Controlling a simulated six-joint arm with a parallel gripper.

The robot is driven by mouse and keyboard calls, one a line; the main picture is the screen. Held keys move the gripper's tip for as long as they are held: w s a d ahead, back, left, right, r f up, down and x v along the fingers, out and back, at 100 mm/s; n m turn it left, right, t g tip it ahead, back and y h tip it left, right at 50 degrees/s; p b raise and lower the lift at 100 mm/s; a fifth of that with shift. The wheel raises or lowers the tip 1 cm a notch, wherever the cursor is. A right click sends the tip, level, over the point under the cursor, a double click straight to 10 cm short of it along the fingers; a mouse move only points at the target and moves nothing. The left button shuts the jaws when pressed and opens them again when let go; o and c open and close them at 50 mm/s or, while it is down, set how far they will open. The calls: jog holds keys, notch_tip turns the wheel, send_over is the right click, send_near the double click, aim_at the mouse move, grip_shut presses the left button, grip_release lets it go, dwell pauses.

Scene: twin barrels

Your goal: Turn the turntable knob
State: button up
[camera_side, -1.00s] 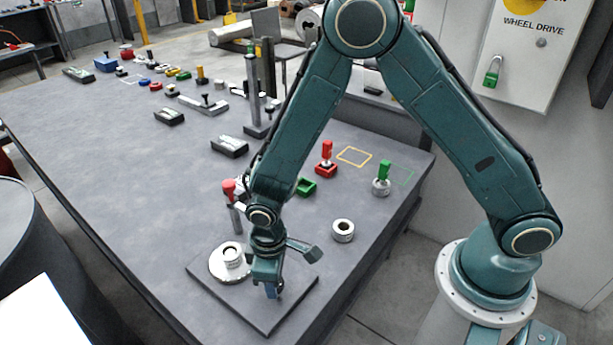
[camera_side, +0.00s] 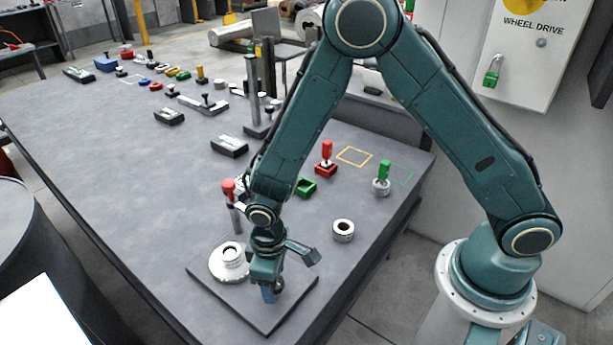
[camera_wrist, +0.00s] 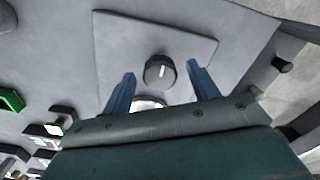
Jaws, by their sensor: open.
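The dark round knob (camera_wrist: 160,72) with a white pointer line stands on a flat grey plate (camera_wrist: 115,40) in the wrist view. The plate also shows in the side view (camera_side: 270,318), where my gripper hides the knob. A pale round turntable (camera_side: 219,275) with a ring-shaped piece (camera_side: 233,255) on top sits on the plate's left part. A bit of it shows between my fingers in the wrist view. My gripper (camera_side: 269,294) points down above the plate, right of the turntable. Its two blue fingers are apart, one on each side of the knob in the wrist view; I cannot tell whether they touch it.
A grey ring (camera_side: 343,231) lies right of the plate. A red-handled piece (camera_side: 326,157), a green-handled piece (camera_side: 383,173) and a green tray (camera_side: 306,187) stand farther back. A red-topped post (camera_side: 229,188) is close to my wrist. The table's left middle is clear.

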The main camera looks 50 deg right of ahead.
jog(key=shift+r, duration=0.1)
notch_tip(320, 180, up, 14)
dwell(0.9)
jog(key=s+d+r+m+t, duration=0.25)
jog(key=s+d+r, duration=0.25)
jog(key=d+r, duration=0.65)
jog(key=s+d+r+m+t, duration=0.1)
jog(key=s+d+r, duration=0.2)
jog(key=s, duration=0.3)
jog(key=s+d+r+m+t, duration=0.1)
jog(key=s+d+r+t, duration=0.1)
jog(key=s, duration=0.3)
jog(key=shift+s+d+r+m, duration=0.35)
jog(key=shift+d+r, duration=0.15)
jog(key=shift+d, duration=0.25)
